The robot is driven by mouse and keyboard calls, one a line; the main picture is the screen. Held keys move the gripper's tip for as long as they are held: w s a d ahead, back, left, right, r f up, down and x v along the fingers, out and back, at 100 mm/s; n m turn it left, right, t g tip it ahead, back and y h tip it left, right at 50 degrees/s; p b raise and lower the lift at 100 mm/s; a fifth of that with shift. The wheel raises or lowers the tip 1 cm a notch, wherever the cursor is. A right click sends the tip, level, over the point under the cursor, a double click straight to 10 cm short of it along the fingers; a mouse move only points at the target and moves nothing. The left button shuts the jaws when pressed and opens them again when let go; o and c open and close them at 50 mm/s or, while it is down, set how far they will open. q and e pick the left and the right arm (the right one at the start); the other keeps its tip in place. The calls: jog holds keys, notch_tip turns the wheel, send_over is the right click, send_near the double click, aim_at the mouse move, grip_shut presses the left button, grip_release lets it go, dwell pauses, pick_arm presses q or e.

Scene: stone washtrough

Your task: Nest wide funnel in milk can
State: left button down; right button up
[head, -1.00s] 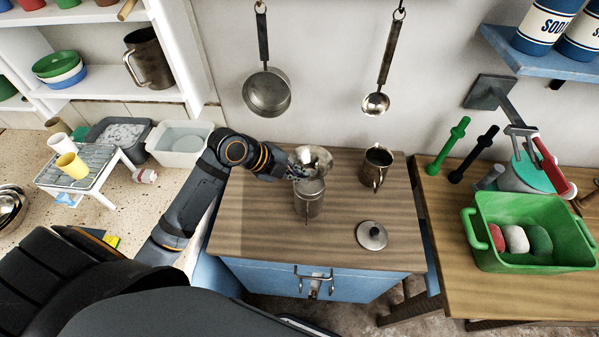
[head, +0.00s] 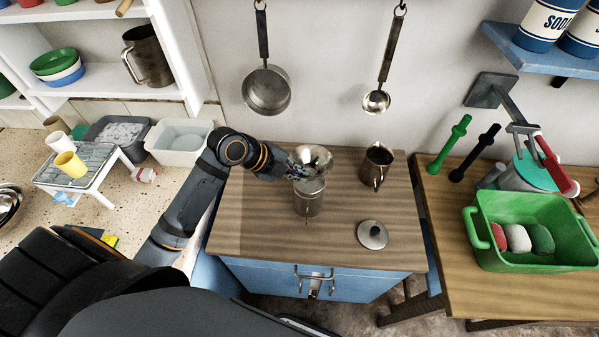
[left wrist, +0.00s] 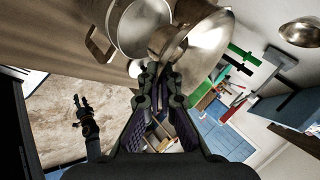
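The wide metal funnel (head: 316,155) is in my left gripper (head: 294,168), mouth up, over the metal milk can (head: 309,203) on the wooden cabinet top. In the left wrist view the fingers (left wrist: 158,72) are closed together at the narrow part of the funnel (left wrist: 207,42). A round lid (head: 372,235) lies to the right of the can. A dark gripper, seemingly my right one (left wrist: 82,104), shows at lower left, too small to read.
A metal jug (head: 377,166) stands behind and right of the can. A ladle (head: 376,103) and a pan (head: 266,92) hang on the wall behind. A green tub (head: 492,260) sits on the right-hand table. The cabinet top's front left is clear.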

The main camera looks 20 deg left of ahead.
pick_arm(q)
jog(key=shift+f, duration=0.1)
dwell(0.4)
jog(key=shift+f+b, duration=1.65)
jog(key=shift+f, duration=0.1)
jog(key=shift+f, duration=0.15)
jog(key=shift+f+b, duration=0.8)
jog(key=shift+b, duration=0.05)
jog(key=c, duration=1.4)
grip_release()
jog(key=shift+c, duration=0.2)
jog(key=o, duration=0.5)
